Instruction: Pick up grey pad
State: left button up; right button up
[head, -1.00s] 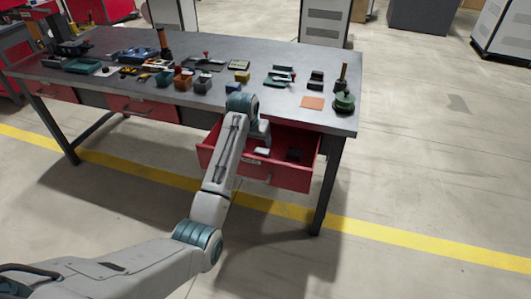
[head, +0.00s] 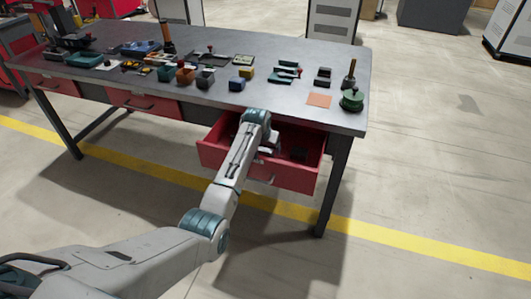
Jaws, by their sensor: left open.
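My left arm reaches over the open red drawer (head: 300,175) at the right end of the workbench. My left gripper (head: 268,148) is open and low at the drawer, partly hidden by my wrist. I cannot clearly pick out the grey pad. Pale surfaces show beside the gripper in the drawer, but they are too small to tell from the fingers. A small dark item (head: 299,153) lies in the drawer to the right of the gripper. My right gripper is not in view.
The workbench top (head: 215,100) stands above the drawer. Along it are several small bins and tools, an orange square (head: 319,100) and a green round-based item (head: 352,102). The drawer's front wall and the bench edge border the gripper. The floor in front is clear.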

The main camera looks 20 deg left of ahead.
pick_arm(q)
jog(key=shift+x, duration=0.75)
jog(key=c, duration=1)
